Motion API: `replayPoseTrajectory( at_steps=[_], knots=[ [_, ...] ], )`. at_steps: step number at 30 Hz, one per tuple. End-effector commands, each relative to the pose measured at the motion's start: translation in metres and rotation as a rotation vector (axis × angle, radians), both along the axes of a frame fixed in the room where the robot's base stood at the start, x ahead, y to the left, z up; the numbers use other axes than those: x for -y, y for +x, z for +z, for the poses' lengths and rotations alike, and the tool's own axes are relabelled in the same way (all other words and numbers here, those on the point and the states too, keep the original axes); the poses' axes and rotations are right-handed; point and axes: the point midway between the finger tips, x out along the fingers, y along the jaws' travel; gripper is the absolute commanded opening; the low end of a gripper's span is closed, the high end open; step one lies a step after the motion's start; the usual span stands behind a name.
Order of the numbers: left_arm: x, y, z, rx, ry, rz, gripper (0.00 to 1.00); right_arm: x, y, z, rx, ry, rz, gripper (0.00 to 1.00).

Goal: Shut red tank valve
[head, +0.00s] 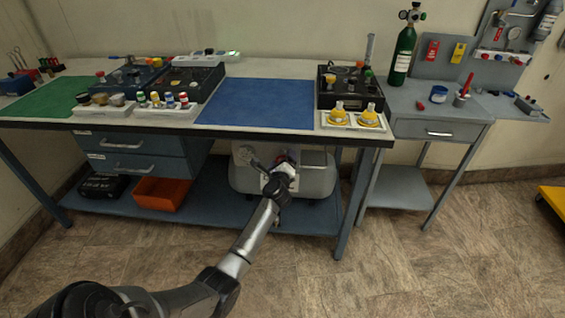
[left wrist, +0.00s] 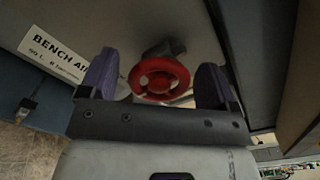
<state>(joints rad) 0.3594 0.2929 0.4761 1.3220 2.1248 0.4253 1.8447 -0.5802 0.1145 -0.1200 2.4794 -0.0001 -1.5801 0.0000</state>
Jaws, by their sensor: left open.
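The red tank valve (left wrist: 159,64) is a round red handwheel on a short dark stem, seen nearly face-on in the left wrist view. The grey tank (head: 318,182) lies on the lower shelf under the bench. It bears a white label reading "BENCH AI…" (left wrist: 52,50), partly cut off by a finger. My left gripper (head: 287,167) is at the front of the tank. In the left wrist view its two purple-padded fingers (left wrist: 157,72) are open, one on each side of the wheel. Gaps show between wheel and pads; the exact depth is unclear. My right gripper is not seen.
The bench top edge (head: 215,130) overhangs the tank. Blue drawers (head: 130,152), an orange bin (head: 161,193) and a black case (head: 104,186) are to the left. A bench leg (head: 349,215) stands to the right. The floor in front is clear.

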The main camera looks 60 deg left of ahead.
Motion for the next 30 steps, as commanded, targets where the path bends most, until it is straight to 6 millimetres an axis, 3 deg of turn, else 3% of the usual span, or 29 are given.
replayPoseTrajectory(
  at_steps=[6,21,30],
  knots=[
    [0.0,0.0001,0.0002,0.0,0.0,0.0,0.82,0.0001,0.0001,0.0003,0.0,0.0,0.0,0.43],
    [0.0004,0.0,0.0001,0.0,0.001,-0.001,0.34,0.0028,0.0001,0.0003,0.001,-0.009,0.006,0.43],
    [0.0005,0.0002,0.0022,-0.037,0.03,-0.001,0.34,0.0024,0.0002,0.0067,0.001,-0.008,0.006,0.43]
  ],
)
